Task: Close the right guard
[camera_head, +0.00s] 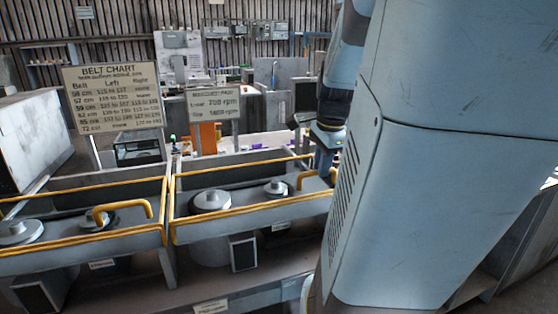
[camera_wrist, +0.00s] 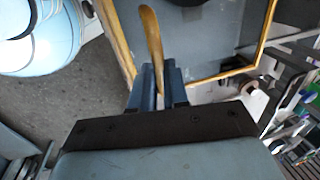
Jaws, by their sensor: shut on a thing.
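The right guard (camera_wrist: 205,38) is a grey panel with a yellow-edged frame. In the head view its yellow-edged housing (camera_head: 250,223) is the right one of two, and pulleys show inside it. Its yellow curved handle (camera_wrist: 150,28) rises between my fingers in the wrist view. The handle also shows in the head view (camera_head: 306,178), at the right end of the housing. My gripper (camera_wrist: 159,88) is shut on this handle. In the head view my gripper (camera_head: 325,165) is small and partly hidden by my arm. I cannot tell the guard's exact angle.
The left housing (camera_head: 80,243) stands beside it, with its own yellow handle (camera_head: 122,208). A belt chart sign (camera_head: 113,97) and a smaller rpm sign (camera_head: 214,103) stand behind. My arm hides the right of the head view. Bare floor (camera_wrist: 65,95) shows left in the wrist view.

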